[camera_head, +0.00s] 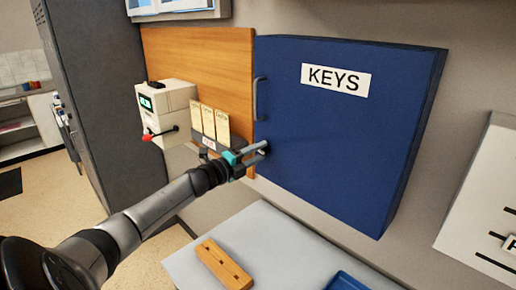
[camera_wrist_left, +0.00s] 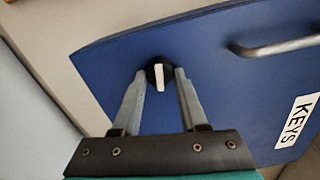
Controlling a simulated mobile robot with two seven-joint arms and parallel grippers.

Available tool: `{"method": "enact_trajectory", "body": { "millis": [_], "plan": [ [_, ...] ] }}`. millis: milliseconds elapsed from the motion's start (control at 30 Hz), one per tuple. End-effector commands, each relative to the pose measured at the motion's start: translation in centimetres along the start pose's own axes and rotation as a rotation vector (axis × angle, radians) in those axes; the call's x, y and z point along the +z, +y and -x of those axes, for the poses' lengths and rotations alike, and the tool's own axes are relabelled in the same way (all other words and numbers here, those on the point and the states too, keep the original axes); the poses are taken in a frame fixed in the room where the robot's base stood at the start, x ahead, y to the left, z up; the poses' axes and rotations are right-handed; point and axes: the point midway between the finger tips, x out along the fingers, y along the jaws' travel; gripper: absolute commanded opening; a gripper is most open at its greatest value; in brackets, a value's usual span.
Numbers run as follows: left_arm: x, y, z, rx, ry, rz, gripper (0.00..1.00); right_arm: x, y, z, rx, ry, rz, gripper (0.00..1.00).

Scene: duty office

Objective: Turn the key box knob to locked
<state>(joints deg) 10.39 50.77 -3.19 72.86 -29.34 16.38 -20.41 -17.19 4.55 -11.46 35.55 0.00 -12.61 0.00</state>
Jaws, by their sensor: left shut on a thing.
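The key box (camera_head: 345,140) is a blue cabinet with a white KEYS label, mounted on the wall with its door shut. Its knob (camera_wrist_left: 154,77) is a small black disc with a white pointer bar, low on the door; the bar runs nearly up and down in the left wrist view. My left gripper (camera_head: 265,148) reaches the door below the handle. In the left wrist view, the fingers of my left gripper (camera_wrist_left: 160,74) stand on both sides of the knob and are shut on it. In the head view the fingers mostly hide the knob. My right gripper is not in view.
A metal handle (camera_head: 260,98) stands out from the door above my left gripper. A wooden board (camera_head: 215,55) with a white device (camera_head: 165,110) and a card holder (camera_head: 208,122) is to the left. Below is a pale desk (camera_head: 260,230) with a wooden block (camera_head: 224,265) and blue tray (camera_head: 350,281).

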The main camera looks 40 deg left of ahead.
Motion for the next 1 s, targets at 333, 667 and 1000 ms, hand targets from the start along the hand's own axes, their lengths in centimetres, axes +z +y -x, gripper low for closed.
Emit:
{"method": "enact_trajectory", "body": {
  "millis": [333,667,1000],
  "plan": [
    [0.02,-0.15,-0.02,-0.001,0.0,0.156,0.0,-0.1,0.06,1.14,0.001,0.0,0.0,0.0],
    [0.01,-0.06,-0.02,-0.001,0.0,0.191,0.0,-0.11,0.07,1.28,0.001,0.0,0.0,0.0],
    [0.0,-0.06,-0.01,-0.001,0.0,0.191,0.5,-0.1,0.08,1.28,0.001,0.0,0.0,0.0]
  ]
}}
